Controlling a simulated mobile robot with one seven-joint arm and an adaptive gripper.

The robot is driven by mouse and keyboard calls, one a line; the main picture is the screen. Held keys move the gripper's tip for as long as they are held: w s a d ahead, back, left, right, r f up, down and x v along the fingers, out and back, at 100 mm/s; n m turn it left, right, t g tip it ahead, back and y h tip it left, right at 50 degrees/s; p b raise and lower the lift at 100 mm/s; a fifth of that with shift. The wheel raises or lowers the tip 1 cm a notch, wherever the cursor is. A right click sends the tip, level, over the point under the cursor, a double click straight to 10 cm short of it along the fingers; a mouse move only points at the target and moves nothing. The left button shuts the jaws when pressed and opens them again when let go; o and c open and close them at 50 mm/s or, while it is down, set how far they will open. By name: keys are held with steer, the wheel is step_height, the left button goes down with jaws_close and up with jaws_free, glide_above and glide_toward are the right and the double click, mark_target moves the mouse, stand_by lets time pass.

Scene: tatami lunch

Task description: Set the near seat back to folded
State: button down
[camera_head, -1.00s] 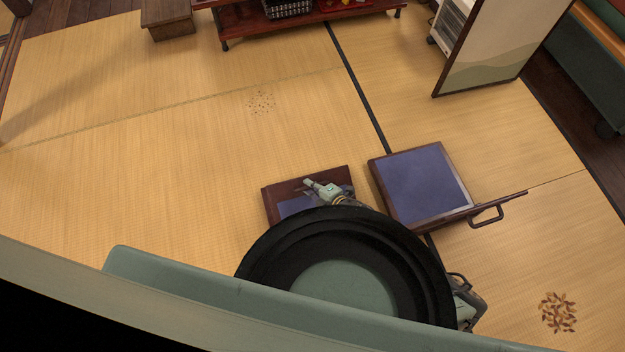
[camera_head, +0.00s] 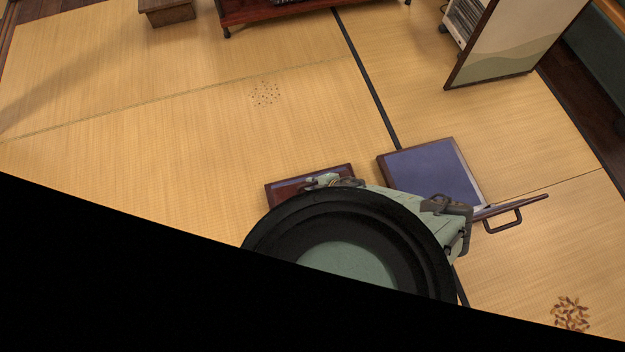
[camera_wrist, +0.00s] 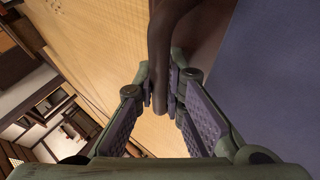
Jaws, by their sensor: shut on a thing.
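My gripper (camera_head: 325,181) is at a low seat with dark red wood (camera_head: 288,191), left of centre in the head view and partly hidden by my arm. A narrow blue-purple strip shows along its top. In the wrist view my gripper (camera_wrist: 163,88) is shut on a dark curved handle (camera_wrist: 164,45). Brown wood (camera_wrist: 205,35) and a broad blue-purple panel (camera_wrist: 275,85) lie right of the handle. The back's exact angle is hard to tell.
A second seat (camera_head: 432,170) with a blue pad lies to the right, its handled back (camera_head: 505,216) along its right side. A standing screen (camera_head: 515,45) is at upper right. A low table (camera_head: 275,14) is at the top. Open tatami lies left.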

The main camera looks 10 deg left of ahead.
steer(key=shift+a+f, duration=0.1)
steer(key=shift+f, duration=0.45)
steer(key=c, duration=1.7)
jaws_free()
steer(key=shift+f, duration=0.1)
steer(key=shift+o, duration=0.2)
steer(key=shift+d+r, duration=0.4)
steer(key=shift+r, duration=0.1)
steer(key=v, duration=0.6)
steer(key=shift+s+r, duration=0.15)
steer(key=shift+r, duration=0.05)
